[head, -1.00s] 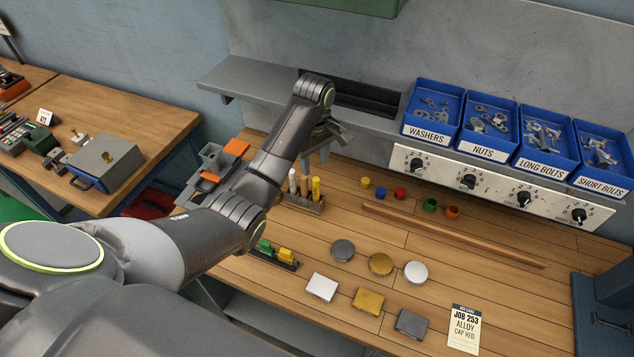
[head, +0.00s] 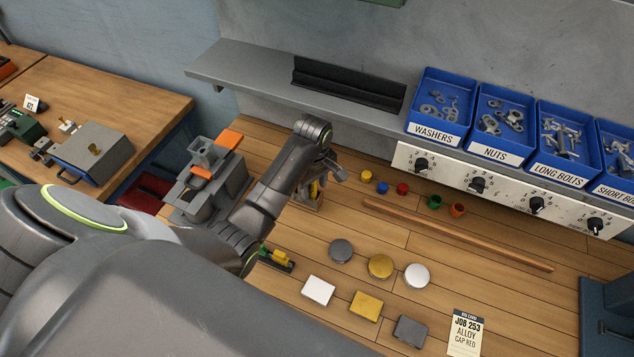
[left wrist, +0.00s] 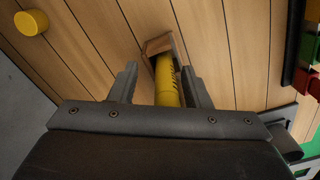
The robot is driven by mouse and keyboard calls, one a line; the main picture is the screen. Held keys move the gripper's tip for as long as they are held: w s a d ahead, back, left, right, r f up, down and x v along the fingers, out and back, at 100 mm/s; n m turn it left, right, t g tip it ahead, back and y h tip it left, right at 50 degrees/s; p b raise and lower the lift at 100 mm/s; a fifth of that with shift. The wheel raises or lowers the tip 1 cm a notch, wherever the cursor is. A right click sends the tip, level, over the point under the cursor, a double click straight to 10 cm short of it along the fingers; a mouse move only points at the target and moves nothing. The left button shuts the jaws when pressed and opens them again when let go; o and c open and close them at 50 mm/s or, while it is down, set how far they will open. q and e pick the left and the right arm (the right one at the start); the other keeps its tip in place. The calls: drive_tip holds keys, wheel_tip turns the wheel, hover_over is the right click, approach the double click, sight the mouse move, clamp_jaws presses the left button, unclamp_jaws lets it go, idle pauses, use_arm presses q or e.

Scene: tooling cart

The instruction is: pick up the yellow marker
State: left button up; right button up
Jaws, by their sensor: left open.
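The yellow marker (head: 314,189) stands in a small wooden holder (head: 309,206) on the bench, largely hidden by my left arm in the head view. In the left wrist view the yellow marker (left wrist: 167,82) lies between the two fingers of my left gripper (left wrist: 159,70), with a gap on each side. The end of the wooden holder (left wrist: 158,45) shows beyond it. My left gripper (head: 326,178) is open, around the marker and not closed on it. My right gripper is not in view.
Small yellow (head: 367,175), blue (head: 382,188), red (head: 403,188), green and orange caps stand right of the holder. A grey machine with orange parts (head: 213,176) stands left of my arm. Blue bins (head: 440,105) line the shelf.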

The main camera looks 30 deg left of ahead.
use_arm(q)
drive_tip(key=shift+s+d+r, duration=0.1)
drive_tip(key=shift+s+r, duration=0.05)
drive_tip(key=shift+s, duration=0.1)
drive_tip(key=shift+c, duration=0.2)
drive_tip(key=shift+s+r, duration=0.1)
drive_tip(key=shift+s, duration=0.1)
drive_tip(key=c, duration=0.5)
drive_tip(key=shift+w, duration=0.1)
clamp_jaws()
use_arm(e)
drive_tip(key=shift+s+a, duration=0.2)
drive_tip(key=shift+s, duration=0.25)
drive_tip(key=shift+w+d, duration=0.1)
